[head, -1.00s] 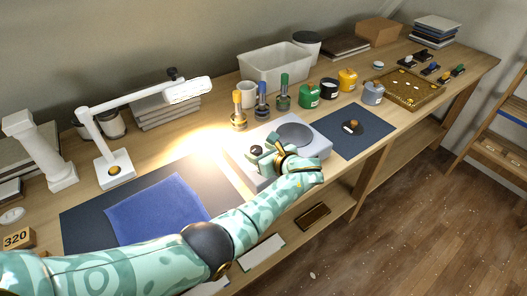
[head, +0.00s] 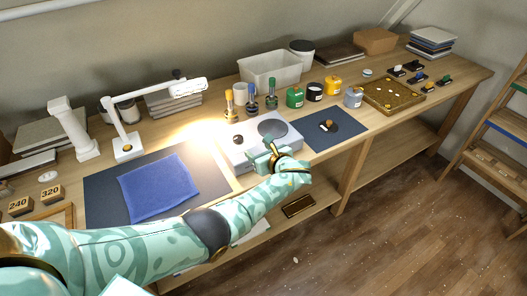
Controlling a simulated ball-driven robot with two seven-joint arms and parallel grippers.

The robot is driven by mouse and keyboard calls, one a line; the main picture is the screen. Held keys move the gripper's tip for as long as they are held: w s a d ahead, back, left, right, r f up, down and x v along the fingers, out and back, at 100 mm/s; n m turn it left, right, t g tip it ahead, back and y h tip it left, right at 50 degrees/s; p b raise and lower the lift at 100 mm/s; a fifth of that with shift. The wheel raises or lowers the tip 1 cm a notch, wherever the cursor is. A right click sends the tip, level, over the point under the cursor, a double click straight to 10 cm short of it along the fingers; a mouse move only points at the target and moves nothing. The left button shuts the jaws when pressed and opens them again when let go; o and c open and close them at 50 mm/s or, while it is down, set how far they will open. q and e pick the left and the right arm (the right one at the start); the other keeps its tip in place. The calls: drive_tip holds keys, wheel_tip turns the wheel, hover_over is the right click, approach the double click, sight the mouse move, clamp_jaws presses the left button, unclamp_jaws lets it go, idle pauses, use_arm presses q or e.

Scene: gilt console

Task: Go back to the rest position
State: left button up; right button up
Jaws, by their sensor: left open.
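My left gripper (head: 262,160) is over the front edge of the pale grey device with a dark round plate (head: 272,129). Its jaws are open and I see nothing held between them. Whether it touches the device I cannot tell. My left arm comes in from the lower left and crosses in front of the bench. My right gripper is out of view.
A blue cloth (head: 158,187) lies on a dark mat (head: 105,206) left of the device. A white lamp (head: 128,147) stands behind it. A dark blue mat (head: 345,126) with a small dark object lies right. Jars, a white bin (head: 270,70) and a gold tray (head: 394,97) stand farther back.

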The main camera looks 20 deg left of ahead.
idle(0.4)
use_arm(q)
drive_tip(key=s+d+f+n+h+b, duration=0.1)
drive_tip(key=s+d+f+n+h, duration=0.15)
drive_tip(key=f+n+h, duration=0.4)
drive_tip(key=s+d+f+n+h, duration=0.1)
drive_tip(key=d+f+n, duration=0.3)
drive_tip(key=f, duration=0.5)
drive_tip(key=s+f+n+g+h+b, duration=0.2)
drive_tip(key=s+f+n+h, duration=0.35)
drive_tip(key=s+f, duration=1.1)
drive_tip(key=s+a+f+n+g, duration=0.1)
drive_tip(key=s+a+f+n, duration=0.1)
drive_tip(key=s, duration=1)
drive_tip(key=s+a+f+n+g+y+b, duration=0.1)
drive_tip(key=s+f, duration=0.4)
drive_tip(key=s, duration=0.8)
drive_tip(key=s+a+f+n+g+y+b, duration=0.1)
drive_tip(key=s+a+f+n+g, duration=0.1)
drive_tip(key=s, duration=1.1)
wheel_tip(320, 180, down, 2)
drive_tip(key=shift+a+f+n+g, duration=0.15)
drive_tip(key=shift+a+n+g, duration=0.25)
drive_tip(key=shift+a+g, duration=0.4)
